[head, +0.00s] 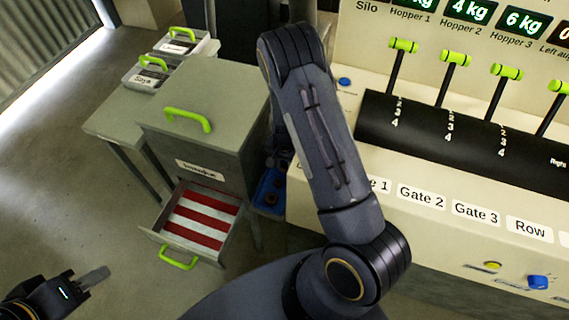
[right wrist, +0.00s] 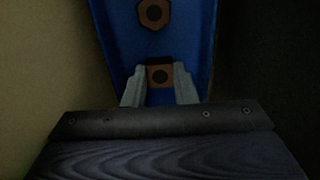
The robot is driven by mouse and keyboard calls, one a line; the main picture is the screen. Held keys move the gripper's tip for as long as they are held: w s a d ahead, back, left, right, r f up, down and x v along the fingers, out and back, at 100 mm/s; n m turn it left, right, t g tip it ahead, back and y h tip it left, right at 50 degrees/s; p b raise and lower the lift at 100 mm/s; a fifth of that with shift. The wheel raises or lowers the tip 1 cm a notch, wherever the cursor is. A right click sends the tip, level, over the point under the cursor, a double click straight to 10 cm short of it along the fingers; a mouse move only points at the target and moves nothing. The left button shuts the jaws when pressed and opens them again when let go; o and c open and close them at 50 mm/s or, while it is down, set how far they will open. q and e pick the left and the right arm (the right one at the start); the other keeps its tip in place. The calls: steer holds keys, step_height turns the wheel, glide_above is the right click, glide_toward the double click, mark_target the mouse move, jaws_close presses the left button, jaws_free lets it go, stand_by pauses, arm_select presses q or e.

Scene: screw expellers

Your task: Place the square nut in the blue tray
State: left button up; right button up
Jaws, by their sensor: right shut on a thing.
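The square nut (right wrist: 160,76) is brown with a dark round hole. In the right wrist view it sits between the fingertips of my right gripper (right wrist: 159,74), which is shut on it. The blue tray (right wrist: 199,40) lies behind and around the nut in that view; I cannot tell whether the nut touches its floor. In the head view the blue tray (head: 264,205) shows beside the grey cabinet, partly hidden by my right arm. That arm hides most of my right gripper there. My left gripper (head: 98,276) is at the lower left, far from the tray; its finger gap is unclear.
A hexagonal nut (right wrist: 154,14) lies further up the blue tray. The grey cabinet (head: 200,142) has an open drawer (head: 200,218) with a red and white striped bottom. The hopper machine (head: 450,150) stands close on the right. Floor at the left is clear.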

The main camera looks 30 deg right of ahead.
mark_target(284, 167)
steer(key=shift+f, duration=0.1)
steer(key=shift+f, duration=0.2)
steer(key=o, duration=1)
steer(key=shift+r, duration=0.15)
step_height(284, 167, up, 12)
steer(key=shift+r, duration=0.1)
